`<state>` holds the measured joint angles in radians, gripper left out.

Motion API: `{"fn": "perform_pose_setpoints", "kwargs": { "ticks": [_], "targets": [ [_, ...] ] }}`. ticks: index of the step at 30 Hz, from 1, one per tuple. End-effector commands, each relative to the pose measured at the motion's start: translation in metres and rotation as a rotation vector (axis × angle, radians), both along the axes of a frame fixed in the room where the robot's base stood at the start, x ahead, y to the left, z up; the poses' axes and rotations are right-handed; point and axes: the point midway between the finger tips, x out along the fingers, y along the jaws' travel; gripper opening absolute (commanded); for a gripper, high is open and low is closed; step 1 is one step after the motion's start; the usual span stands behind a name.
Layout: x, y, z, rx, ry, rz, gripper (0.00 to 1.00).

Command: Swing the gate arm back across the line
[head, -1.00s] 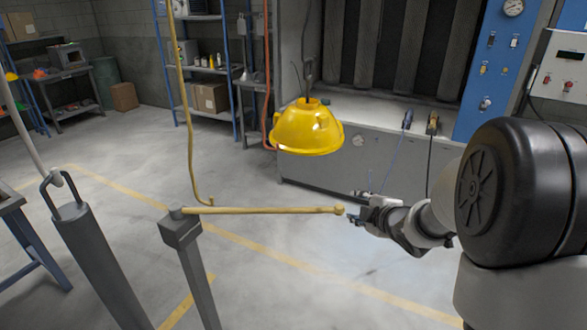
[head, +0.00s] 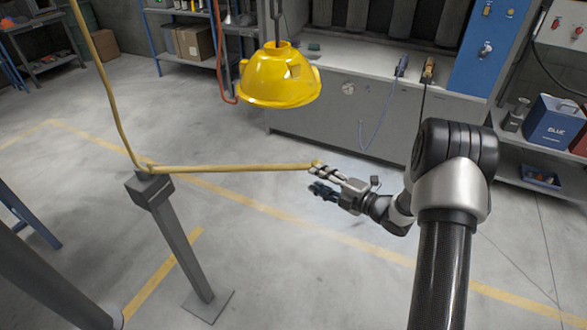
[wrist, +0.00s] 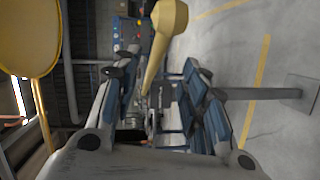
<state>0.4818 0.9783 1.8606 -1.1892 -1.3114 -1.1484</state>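The gate arm (head: 235,168) is a thin yellow bar, about level, running from the top of a grey post (head: 175,235) to a small knob at its free end. My gripper (head: 318,178) is at that free end, its fingers spread apart with nothing clearly held. In the head view the upper finger overlaps the knob; whether it touches cannot be told. In the wrist view the bar (wrist: 157,55) runs away from its knob at the top, appearing in the gap between the open fingers (wrist: 160,105). A yellow line (head: 240,195) is painted on the floor.
A yellow hood (head: 270,82) hangs above and behind the bar. A yellow hose (head: 100,75) hangs down near the post top. A grey bench (head: 385,120) stands behind. The floor in front of the bar is clear.

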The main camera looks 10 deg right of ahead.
Motion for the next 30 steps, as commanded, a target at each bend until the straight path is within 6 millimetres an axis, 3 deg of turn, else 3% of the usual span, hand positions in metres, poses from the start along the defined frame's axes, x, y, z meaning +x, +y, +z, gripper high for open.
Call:
{"fn": "perform_pose_setpoints", "kwargs": {
  "ticks": [9,15,30],
  "targets": [
    [0.055,0.043,-0.011,-0.001,-0.001,0.002,0.4],
    [0.078,0.059,-0.015,-0.001,-0.001,0.0,0.4],
    [0.087,0.066,-0.015,0.0,0.001,-0.002,0.36]
  ]
}}
